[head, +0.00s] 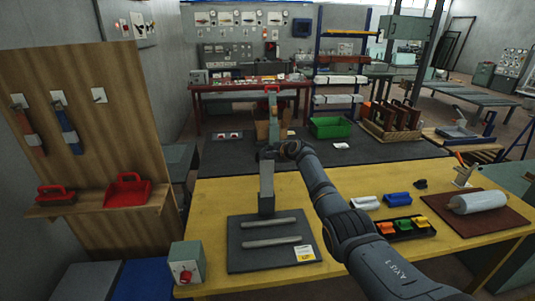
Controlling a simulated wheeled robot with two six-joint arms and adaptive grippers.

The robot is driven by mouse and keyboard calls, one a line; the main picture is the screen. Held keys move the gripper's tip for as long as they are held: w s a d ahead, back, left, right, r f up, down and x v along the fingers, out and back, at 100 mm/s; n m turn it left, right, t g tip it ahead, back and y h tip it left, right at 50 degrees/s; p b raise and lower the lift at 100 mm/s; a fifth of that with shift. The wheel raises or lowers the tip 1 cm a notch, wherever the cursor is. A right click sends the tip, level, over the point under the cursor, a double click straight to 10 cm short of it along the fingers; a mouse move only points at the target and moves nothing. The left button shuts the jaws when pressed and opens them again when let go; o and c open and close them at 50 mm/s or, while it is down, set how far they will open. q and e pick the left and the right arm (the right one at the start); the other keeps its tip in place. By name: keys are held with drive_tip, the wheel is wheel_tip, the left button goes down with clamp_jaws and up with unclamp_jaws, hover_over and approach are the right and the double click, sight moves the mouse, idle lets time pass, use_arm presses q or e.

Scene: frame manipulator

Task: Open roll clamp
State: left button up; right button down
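A pale grey roll (478,202) lies on a brown board (488,224) at the table's right end. My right arm reaches from the lower right to the table's back middle, far left of the roll. My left gripper is out of view.
A dark plate (240,258) with two grey bars lies on the yellow table (208,210). A grey box with a red knob (187,264) stands at front left. A black tray (376,232) of coloured pieces and white and blue blocks (397,198) lie between arm and roll.

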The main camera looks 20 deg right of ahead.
drive_tip(key=shift+r, duration=0.2)
drive_tip(key=c, duration=1.3)
unclamp_jaws()
drive_tip(key=shift+s, duration=0.1)
drive_tip(key=shift+s, duration=0.1)
drive_tip(key=v, duration=1.2)
